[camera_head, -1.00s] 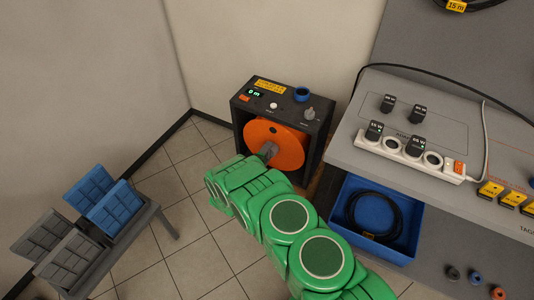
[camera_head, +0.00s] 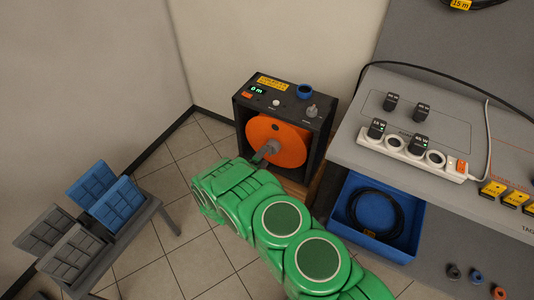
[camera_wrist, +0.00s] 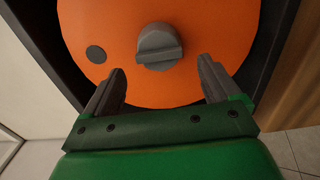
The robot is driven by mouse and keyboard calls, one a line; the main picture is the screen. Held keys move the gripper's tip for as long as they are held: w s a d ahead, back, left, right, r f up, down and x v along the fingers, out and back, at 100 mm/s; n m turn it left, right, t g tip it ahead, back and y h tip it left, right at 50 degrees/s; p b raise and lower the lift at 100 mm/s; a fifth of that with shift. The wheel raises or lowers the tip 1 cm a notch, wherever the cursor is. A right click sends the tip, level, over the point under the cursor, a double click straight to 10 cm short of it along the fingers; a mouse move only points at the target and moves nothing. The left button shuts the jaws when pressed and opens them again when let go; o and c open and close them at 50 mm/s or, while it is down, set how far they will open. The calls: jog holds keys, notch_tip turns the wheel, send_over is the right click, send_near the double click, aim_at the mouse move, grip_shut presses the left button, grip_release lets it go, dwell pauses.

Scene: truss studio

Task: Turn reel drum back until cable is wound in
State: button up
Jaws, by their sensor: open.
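The cable reel has an orange drum (camera_head: 285,143) set in a dark box housing (camera_head: 316,131). The housing's top panel carries a green display reading "0 m" (camera_head: 257,91). In the wrist view the orange drum (camera_wrist: 190,85) fills the upper middle, with a grey hub knob (camera_wrist: 159,48) at its centre and a dark round spot (camera_wrist: 96,54) to the left. My gripper (camera_wrist: 160,82) is open and empty, its fingers apart below and either side of the knob, not closed on it. No loose cable shows at the drum.
A workbench (camera_head: 377,163) stands right, with a power strip (camera_head: 410,150) and plugs. Below it a blue bin (camera_head: 415,245) holds a coiled black cable (camera_head: 376,213). A rack with grey and blue panels (camera_head: 117,204) stands left. Tiled floor between is free.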

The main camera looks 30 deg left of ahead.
jog(key=shift+s, duration=1.25)
